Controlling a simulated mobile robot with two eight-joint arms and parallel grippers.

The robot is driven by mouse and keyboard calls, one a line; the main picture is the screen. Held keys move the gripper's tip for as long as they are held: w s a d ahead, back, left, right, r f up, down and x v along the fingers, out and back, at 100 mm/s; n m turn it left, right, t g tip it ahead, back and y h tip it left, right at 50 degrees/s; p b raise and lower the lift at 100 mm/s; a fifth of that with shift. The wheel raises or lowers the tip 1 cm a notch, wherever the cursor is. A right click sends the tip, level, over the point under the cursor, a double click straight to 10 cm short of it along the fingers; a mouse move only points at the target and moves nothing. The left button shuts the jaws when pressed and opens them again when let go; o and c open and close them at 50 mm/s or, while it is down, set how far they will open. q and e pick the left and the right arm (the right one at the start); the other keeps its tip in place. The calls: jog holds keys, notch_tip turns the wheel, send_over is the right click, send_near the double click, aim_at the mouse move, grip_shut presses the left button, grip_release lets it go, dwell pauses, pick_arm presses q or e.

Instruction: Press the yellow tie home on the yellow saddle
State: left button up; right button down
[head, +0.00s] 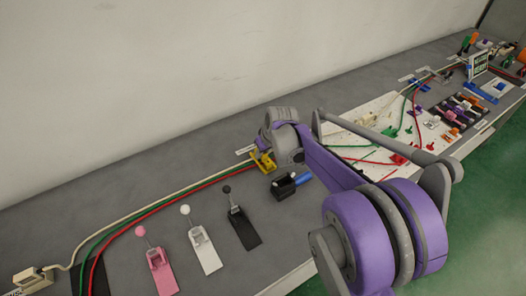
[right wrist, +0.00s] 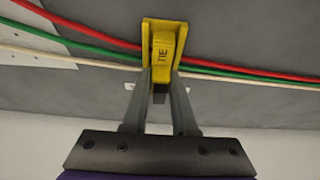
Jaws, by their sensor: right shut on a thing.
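The yellow saddle (head: 262,161) stands on the grey bench at the wall side, where the cables run through. In the right wrist view the saddle (right wrist: 148,27) appears as a yellow bracket around the yellow tie (right wrist: 162,45), which is marked TIE. My right gripper (right wrist: 162,75) is shut on the tie, one finger on each side. The tie sits between the saddle's walls; whether it is fully seated I cannot tell. In the head view my right wrist hides the fingertips and most of the tie. My left gripper is not in view.
Red (right wrist: 90,28), green (right wrist: 75,47) and white cables pass at the saddle. Pink (head: 160,268), white (head: 204,250) and black (head: 240,226) levers stand left of my arm. A black block with a blue handle (head: 285,186) lies close to the saddle. A white board (head: 350,118) lies to the right.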

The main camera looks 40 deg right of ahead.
jog(key=shift+c, duration=0.7)
grip_release()
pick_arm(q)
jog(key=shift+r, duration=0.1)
pick_arm(e)
jog(key=shift+r, duration=0.1)
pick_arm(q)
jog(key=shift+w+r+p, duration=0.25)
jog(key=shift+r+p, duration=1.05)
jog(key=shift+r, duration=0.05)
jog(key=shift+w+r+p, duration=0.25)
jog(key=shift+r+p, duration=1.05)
pick_arm(e)
jog(key=shift+r, duration=3.4)
